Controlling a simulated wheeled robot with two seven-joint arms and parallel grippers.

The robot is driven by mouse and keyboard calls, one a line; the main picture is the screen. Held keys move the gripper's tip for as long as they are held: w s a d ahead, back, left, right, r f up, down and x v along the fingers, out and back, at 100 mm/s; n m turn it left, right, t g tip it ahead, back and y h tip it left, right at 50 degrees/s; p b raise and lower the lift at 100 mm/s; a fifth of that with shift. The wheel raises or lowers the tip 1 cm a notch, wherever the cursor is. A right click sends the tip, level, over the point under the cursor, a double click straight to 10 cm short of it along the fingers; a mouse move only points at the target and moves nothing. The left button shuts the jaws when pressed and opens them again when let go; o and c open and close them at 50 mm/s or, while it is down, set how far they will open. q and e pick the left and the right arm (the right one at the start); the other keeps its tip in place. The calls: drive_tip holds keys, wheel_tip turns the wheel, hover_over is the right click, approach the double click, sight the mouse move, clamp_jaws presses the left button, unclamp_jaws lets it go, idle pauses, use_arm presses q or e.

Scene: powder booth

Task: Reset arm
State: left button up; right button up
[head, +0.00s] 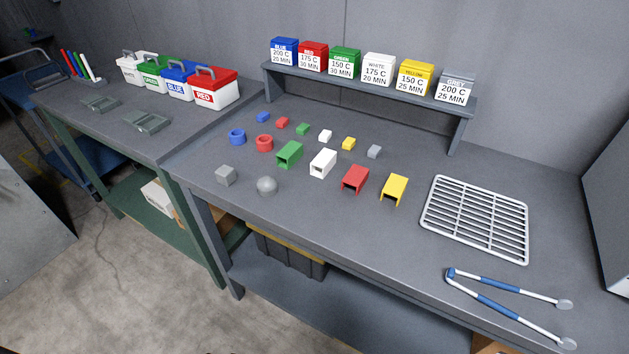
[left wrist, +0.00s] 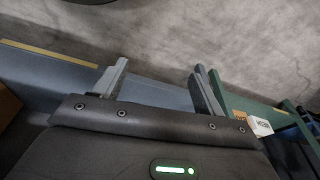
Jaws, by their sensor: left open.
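No gripper shows in the head view. My left gripper (left wrist: 160,90) shows in the left wrist view with its two fingers spread apart and nothing between them. Beyond the fingers are the grey lower shelf of a bench and the concrete floor. My right gripper is in neither view.
The grey bench (head: 300,228) holds small coloured parts, a white wire rack (head: 477,219) and blue-handled tongs (head: 500,305) near the front edge. Labelled boxes stand on a raised shelf (head: 365,88). A second bench at left holds lidded tubs such as the red one (head: 213,87).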

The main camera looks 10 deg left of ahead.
use_arm(q)
drive_tip(key=s+a+f+g, duration=0.1)
drive_tip(key=s+a+f, duration=0.2)
drive_tip(key=s+f, duration=1.5)
wheel_tip(320, 180, down, 3)
drive_tip(key=shift+s+f+g, duration=0.1)
drive_tip(key=shift+s+g, duration=0.05)
drive_tip(key=shift+g, duration=0.15)
drive_tip(key=shift+a, duration=0.1)
